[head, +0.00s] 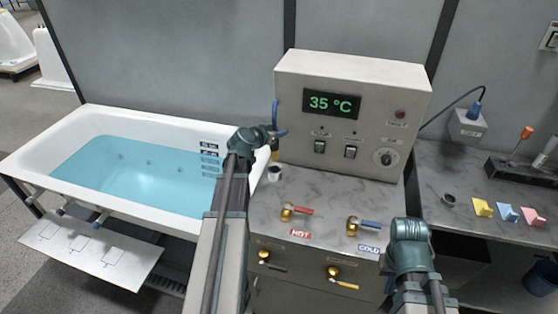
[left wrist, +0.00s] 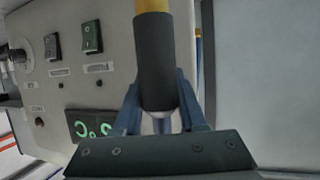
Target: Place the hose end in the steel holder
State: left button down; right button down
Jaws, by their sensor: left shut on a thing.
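My left gripper (head: 278,132) is in front of the left side of the control box. In the left wrist view it (left wrist: 160,108) is shut on the hose end (left wrist: 154,62), a dark grey sleeve with a yellow-brass tip. In the head view the brass part of the hose end (head: 275,144) points down below the blue fingers. A small round cup, which looks like the steel holder (head: 273,174), stands on the counter below, apart from it. My right arm shows at the lower right, but its fingers are out of sight.
The control box (head: 353,115) reads 35 °C and stands close to the right of the left gripper. The water-filled bathtub (head: 110,175) is on the left. The counter (head: 335,195) bears brass hot and cold taps. Another small dark cup (head: 449,200) stands further right.

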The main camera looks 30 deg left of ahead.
pick_arm(q)
jog(key=shift+f+b, duration=3.7)
jog(key=shift+f, duration=0.55)
jog(key=shift+f, duration=0.15)
jog(key=shift+c, duration=2.3)
grip_release()
jog(key=shift+r, duration=0.25)
jog(key=p+v, duration=0.4)
jog(key=v, duration=0.8)
jog(key=shift+p, duration=0.3)
jog(key=shift+s+f, duration=0.1)
